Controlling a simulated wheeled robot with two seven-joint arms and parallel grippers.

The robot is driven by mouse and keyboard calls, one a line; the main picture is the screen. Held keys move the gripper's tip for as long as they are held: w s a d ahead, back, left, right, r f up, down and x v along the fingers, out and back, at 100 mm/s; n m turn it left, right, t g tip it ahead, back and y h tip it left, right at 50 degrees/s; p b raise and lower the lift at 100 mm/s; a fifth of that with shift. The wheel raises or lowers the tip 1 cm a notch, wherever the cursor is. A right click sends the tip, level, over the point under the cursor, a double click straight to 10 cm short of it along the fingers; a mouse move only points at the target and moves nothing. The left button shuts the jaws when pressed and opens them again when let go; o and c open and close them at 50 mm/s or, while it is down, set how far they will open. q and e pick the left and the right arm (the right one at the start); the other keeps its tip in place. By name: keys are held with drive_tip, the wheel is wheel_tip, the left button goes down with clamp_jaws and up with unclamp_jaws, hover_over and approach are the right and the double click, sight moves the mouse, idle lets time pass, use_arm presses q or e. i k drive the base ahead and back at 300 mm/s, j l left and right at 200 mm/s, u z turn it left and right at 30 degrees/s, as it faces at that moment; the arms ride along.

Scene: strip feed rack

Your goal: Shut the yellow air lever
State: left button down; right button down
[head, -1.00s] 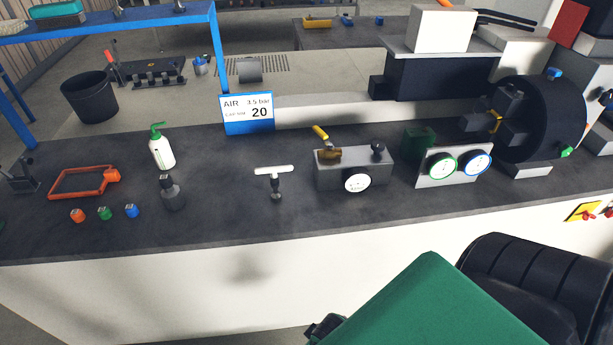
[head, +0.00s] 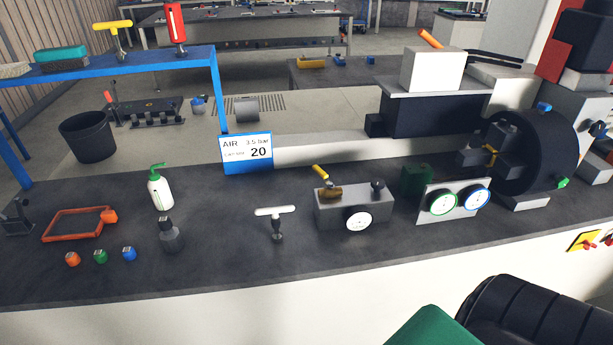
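The yellow air lever (head: 320,172) sits on a brass valve body (head: 331,191) on top of a grey block (head: 334,212), in the middle of the dark bench. The lever slants up and to the left from the valve. The block has a round white gauge (head: 359,220) on its front and a black knob (head: 377,187) on top. Neither of my grippers shows in the head view, and nothing touches the lever.
A white T-handle (head: 275,211) stands left of the block, and two gauges on a panel (head: 452,201) stand right of it. An air sign (head: 246,153) stands behind. Bottles and small coloured pieces are at left. The bench in front of the block is clear.

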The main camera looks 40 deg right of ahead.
sight(315, 167)
drive_tip(key=i+j+z, duration=0.35)
drive_tip(key=j, duration=0.3)
drive_tip(key=i+j+z, duration=0.15)
drive_tip(key=j, duration=0.2)
